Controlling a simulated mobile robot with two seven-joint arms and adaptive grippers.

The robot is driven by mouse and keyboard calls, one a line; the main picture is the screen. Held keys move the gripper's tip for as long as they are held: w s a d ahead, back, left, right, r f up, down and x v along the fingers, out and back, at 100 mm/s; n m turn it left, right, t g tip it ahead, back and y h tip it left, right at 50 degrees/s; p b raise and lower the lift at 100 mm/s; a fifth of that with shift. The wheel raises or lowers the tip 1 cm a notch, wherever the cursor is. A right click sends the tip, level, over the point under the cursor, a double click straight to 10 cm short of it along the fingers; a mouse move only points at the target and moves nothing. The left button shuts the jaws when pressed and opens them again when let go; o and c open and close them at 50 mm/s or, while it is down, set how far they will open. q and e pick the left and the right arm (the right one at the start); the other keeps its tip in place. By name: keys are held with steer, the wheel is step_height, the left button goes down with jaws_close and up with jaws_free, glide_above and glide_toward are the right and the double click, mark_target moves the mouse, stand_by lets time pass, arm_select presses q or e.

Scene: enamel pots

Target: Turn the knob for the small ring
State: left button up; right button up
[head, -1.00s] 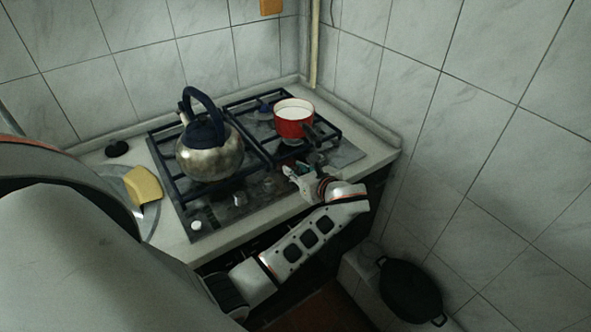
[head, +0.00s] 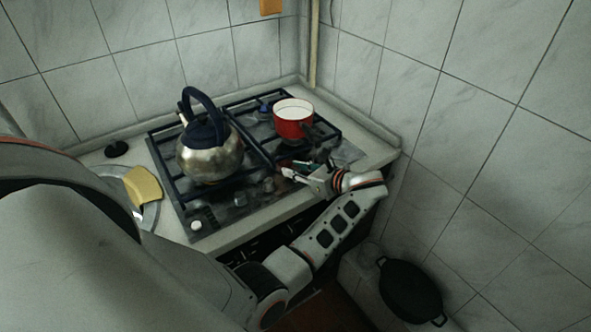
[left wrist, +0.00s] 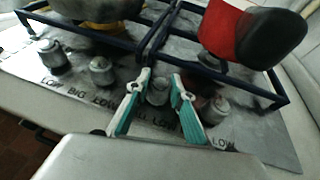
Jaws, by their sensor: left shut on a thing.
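The stove (head: 190,208) has a row of grey knobs along its front edge. In the left wrist view, my left gripper (left wrist: 159,82) has its teal-padded fingers on either side of one knob (left wrist: 158,92), the third from the left, and is shut on it. Other knobs show to the left (left wrist: 101,70) and right (left wrist: 215,108). Labels read LOW and BIG; the label below the held knob is partly hidden by the fingers. In the head view, my left gripper (head: 287,172) is at the stove's front edge, below the red pot (head: 291,124). My right gripper is not seen.
A metal kettle (head: 208,160) with a dark blue handle stands on the left grate. A black pan (head: 410,291) is low at right, by the tiled wall.

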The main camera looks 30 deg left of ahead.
arm_select(q)
steer(key=o, duration=1.1)
steer(key=shift+a, duration=0.1)
steer(key=shift+o, duration=0.2)
